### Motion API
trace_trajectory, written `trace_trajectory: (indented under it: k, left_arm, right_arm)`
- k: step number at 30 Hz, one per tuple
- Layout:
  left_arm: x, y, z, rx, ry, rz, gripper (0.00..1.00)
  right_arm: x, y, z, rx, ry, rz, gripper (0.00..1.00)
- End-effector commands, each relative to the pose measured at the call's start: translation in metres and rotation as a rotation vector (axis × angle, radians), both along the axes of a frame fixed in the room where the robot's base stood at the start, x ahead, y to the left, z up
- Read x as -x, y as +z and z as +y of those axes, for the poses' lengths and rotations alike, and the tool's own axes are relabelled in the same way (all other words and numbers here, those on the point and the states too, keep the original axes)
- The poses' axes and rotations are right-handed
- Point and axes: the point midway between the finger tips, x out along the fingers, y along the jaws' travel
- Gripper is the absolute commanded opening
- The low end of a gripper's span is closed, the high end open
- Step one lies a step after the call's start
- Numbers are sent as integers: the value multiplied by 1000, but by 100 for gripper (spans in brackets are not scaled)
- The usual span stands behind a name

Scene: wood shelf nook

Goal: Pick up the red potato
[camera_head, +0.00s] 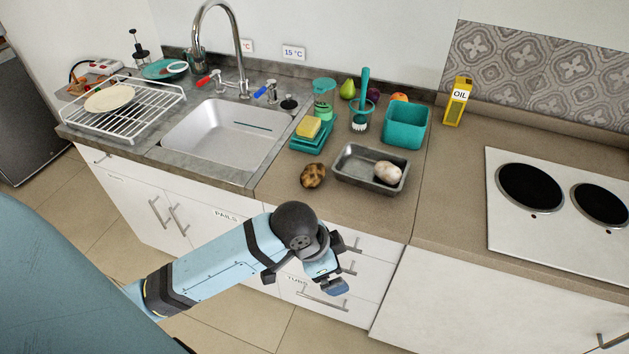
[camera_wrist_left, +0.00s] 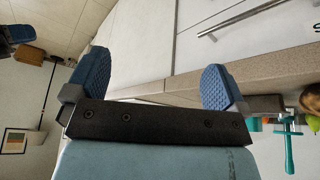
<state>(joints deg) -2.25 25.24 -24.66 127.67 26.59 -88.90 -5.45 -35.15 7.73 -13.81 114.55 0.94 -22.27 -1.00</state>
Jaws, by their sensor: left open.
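A brown, mottled potato (camera_head: 313,175) lies on the counter, left of a grey metal tray (camera_head: 345,181). A pale, pinkish-beige potato (camera_head: 388,172) lies inside the tray at its right end. Neither potato looks clearly red. My left gripper (camera_head: 326,279) is in front of the drawers, below the counter edge and apart from both potatoes. In the left wrist view, its blue finger pads (camera_wrist_left: 155,82) stand wide apart with nothing between them. A brownish round thing (camera_wrist_left: 313,98) is cut off at that view's right edge.
The sink (camera_head: 222,135) is left, the cooktop (camera_head: 560,235) right. Bare counter (camera_head: 450,185) lies between tray and cooktop.

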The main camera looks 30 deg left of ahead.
Motion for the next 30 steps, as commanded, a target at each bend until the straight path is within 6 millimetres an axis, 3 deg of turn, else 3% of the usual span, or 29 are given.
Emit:
trace_trajectory:
  k: [1,8,18,24,27,30]
  left_arm:
    - [-16,5,3,-26,-53,-3,100]
    - [-76,25,34,-125,-224,46,100]
    - [-156,92,140,-231,-236,149,100]
    - [-174,124,184,-231,-195,182,100]
    - [-177,127,191,-228,-185,189,100]
    - [-177,117,191,-227,-185,193,100]
  right_arm:
    - [0,0,1,-3,0,-1,0]
    - [-1,0,-2,2,-3,-3,0]
    - [-1,-1,-5,6,-6,-2,0]
    - [-1,-1,-5,6,-6,-2,0]
    - [-1,-1,-5,6,-6,-2,0]
    - [-1,-1,-4,5,-4,-1,0]
